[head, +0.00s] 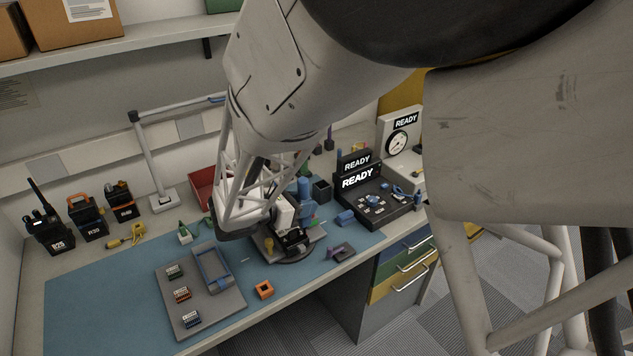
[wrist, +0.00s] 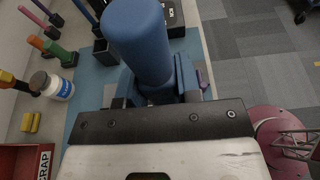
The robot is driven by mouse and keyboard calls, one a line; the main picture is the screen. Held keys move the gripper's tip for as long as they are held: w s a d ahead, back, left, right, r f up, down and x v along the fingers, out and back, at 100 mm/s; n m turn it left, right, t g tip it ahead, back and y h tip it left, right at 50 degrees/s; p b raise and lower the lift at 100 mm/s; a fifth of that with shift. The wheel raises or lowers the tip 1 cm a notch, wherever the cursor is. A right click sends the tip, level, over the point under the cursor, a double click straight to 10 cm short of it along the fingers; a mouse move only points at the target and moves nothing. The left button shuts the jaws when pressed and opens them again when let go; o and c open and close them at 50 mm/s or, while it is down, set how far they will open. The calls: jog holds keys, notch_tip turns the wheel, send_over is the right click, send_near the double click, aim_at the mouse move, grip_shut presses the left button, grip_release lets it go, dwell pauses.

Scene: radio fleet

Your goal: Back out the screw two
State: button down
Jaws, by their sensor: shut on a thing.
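A blue tool with a thick round body (wrist: 138,42) stands in my gripper (wrist: 155,98) in the wrist view. The jaws are shut on it. In the head view the blue tool (head: 305,188) shows beside my gripper (head: 287,213), over the work fixture. A small black device (head: 293,243) sits on the round turntable (head: 297,260) under my gripper. The arm partly covers it. Screw two cannot be made out in either view, and the tool's tip is hidden.
A grey tray (head: 207,312) with small connector blocks lies on the blue mat (head: 90,310), with an orange block (head: 264,290) beside it. Radios (head: 48,230) stand at the back left. A red scrap bin (wrist: 25,160) and black READY station (head: 375,203) flank the fixture. The front-left mat is clear.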

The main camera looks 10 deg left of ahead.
aim_at(303, 186)
jog(key=shift+f, duration=0.35)
dwell(0.8)
jog(key=shift+r, duration=0.35)
dwell(1.8)
jog(key=shift+r, duration=2.5)
jog(key=shift+w, duration=0.15)
